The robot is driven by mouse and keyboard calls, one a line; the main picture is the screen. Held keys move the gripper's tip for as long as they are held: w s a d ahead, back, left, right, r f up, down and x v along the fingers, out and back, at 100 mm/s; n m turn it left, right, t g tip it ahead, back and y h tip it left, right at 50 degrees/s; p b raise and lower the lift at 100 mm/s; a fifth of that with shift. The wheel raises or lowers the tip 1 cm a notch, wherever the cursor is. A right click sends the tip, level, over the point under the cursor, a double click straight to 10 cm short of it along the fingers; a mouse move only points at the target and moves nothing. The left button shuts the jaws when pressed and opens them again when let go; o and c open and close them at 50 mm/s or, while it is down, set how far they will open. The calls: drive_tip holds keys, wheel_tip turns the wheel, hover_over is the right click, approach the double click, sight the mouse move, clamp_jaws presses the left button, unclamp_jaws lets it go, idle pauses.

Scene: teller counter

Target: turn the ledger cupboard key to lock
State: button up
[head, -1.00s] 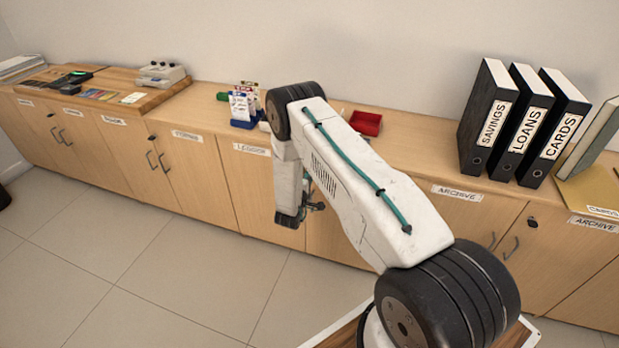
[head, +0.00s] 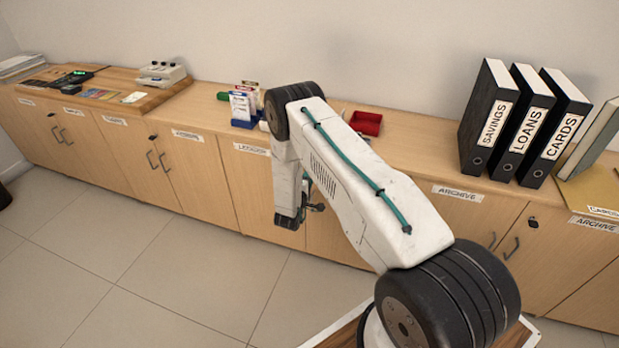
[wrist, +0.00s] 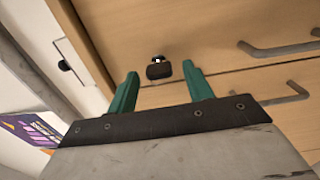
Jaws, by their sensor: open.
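The ledger cupboard door (head: 258,185) with its label (head: 252,149) is in the head view, partly behind my arm. In the wrist view, a dark key (wrist: 158,71) sits in a small metal lock on a wooden front. My gripper (wrist: 159,75) is open, with its two green fingers apart, one on each side of the key in the picture. I see no contact between fingers and key; the depth gap is hard to tell. In the head view my arm hides the key and most of the gripper.
Bar handles (wrist: 280,48) stick out right of the key in the wrist view. A second dark lock or knob (wrist: 64,65) shows at the left. On the counter are a red tray (head: 366,123), a blue leaflet holder (head: 243,123) and black binders (head: 490,118). The floor in front is clear.

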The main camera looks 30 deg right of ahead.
drive_tip(key=v, duration=0.7)
drive_tip(key=shift+a, duration=0.1)
